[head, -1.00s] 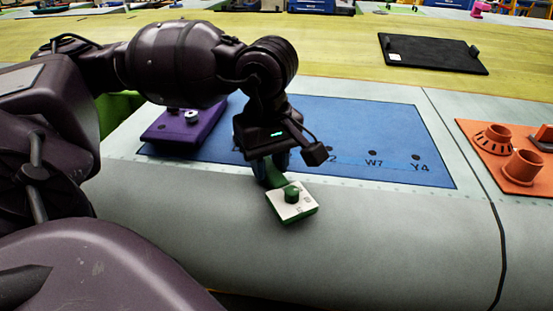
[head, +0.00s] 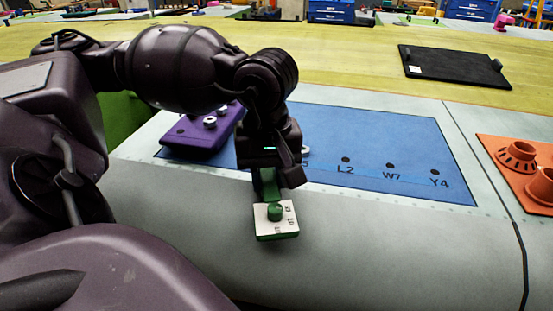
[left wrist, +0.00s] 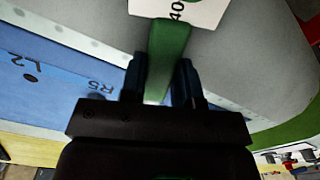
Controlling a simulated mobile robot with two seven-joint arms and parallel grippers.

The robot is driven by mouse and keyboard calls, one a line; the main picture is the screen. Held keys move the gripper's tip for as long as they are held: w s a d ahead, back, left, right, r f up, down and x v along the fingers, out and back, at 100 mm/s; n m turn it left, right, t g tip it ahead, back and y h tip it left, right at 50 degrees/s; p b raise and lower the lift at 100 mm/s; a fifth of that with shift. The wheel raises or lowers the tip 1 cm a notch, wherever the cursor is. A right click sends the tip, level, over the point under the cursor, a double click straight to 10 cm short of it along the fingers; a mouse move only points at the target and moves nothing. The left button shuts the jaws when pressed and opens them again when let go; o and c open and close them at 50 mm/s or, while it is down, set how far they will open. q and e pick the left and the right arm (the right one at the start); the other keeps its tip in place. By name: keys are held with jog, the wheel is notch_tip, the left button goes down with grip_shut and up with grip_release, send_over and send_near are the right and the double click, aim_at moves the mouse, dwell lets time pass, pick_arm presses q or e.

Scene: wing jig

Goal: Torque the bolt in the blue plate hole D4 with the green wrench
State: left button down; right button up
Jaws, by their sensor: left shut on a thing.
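My left gripper (head: 268,180) is shut on the handle of the green wrench (head: 275,212). The wrench's block-like end has a white top with dark marks and a green knob, and it shows over the grey surface in front of the blue plate. In the left wrist view the green handle (left wrist: 168,50) runs between the two fingers (left wrist: 160,80). The blue plate (head: 320,130) lies behind the gripper, with holes labelled L2, W7 and Y4 visible; the left wrist view also shows R5. Hole D4 and its bolt cannot be made out. My right gripper is out of view.
A purple block (head: 200,135) with pale round fittings sits on the plate's left part. An orange fixture (head: 520,165) with cup-like posts stands at right. A black tray (head: 452,68) lies on the yellow-green table behind. The grey surface (head: 400,240) in front is clear.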

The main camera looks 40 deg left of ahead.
aim_at(249, 190)
pick_arm(q)
jog(key=shift+s+a, duration=0.1)
jog(key=shift+s, duration=0.1)
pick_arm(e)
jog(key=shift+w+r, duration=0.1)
pick_arm(q)
jog(key=shift+s+a+r+m+p, duration=0.15)
jog(key=shift+s+a+m+p, duration=0.45)
jog(key=shift+m+p, duration=0.3)
jog(key=shift+s+a+m, duration=0.3)
jog(key=shift+m, duration=0.2)
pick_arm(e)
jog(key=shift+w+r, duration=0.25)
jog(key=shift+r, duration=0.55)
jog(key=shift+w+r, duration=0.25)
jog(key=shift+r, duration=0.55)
pick_arm(q)
jog(key=shift+s+a+p, duration=0.15)
jog(key=shift+a+p, duration=0.05)
jog(key=shift+p, duration=0.1)
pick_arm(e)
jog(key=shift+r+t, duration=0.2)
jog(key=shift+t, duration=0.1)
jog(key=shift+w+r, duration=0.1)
